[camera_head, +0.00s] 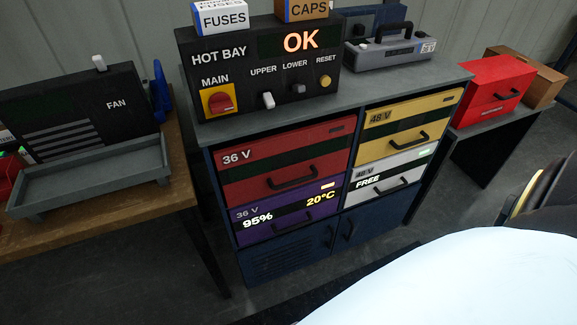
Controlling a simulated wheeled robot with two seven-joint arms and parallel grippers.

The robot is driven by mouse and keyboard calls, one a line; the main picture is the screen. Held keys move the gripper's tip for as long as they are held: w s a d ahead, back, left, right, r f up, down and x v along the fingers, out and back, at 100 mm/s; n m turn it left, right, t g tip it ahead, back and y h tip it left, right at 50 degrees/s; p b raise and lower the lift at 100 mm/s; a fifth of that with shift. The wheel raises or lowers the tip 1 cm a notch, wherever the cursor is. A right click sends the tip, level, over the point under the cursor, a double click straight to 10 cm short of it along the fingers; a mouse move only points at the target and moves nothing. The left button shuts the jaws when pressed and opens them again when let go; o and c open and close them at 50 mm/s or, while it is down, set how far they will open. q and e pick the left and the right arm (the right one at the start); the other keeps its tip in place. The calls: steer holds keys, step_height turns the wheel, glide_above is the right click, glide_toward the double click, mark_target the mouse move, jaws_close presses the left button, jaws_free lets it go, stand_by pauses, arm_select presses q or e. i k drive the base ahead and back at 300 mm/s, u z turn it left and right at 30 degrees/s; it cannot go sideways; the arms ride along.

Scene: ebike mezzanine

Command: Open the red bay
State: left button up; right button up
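The red bay (250,165) is the upper left drawer of the dark blue cabinet, marked 36 V, with a black handle (292,178) low on its front. It looks shut and flush with the cabinet. The HOT BAY panel (225,68) stands on the cabinet top and shows OK in orange. It has a red MAIN knob (220,102) on a yellow plate, an UPPER lever (268,99), a LOWER lever (298,88) and a yellow RESET button (325,82). Neither of my grippers is in view.
A purple 36 V bay (275,230) reads 95% and 20°C. A yellow 48 V bay (395,135) and a white FREE bay (385,185) are at right. A bench with a FAN box (75,105) and grey tray (90,183) stands left. A pale rounded surface covers the lower right.

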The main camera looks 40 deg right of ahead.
mark_target(248, 171)
steer(key=z, duration=0.15)
steer(key=k, duration=0.45)
steer(key=z, duration=0.6)
steer(key=k, duration=0.75)
steer(key=u, duration=0.6)
steer(key=i, duration=1.55)
steer(key=z, duration=0.95)
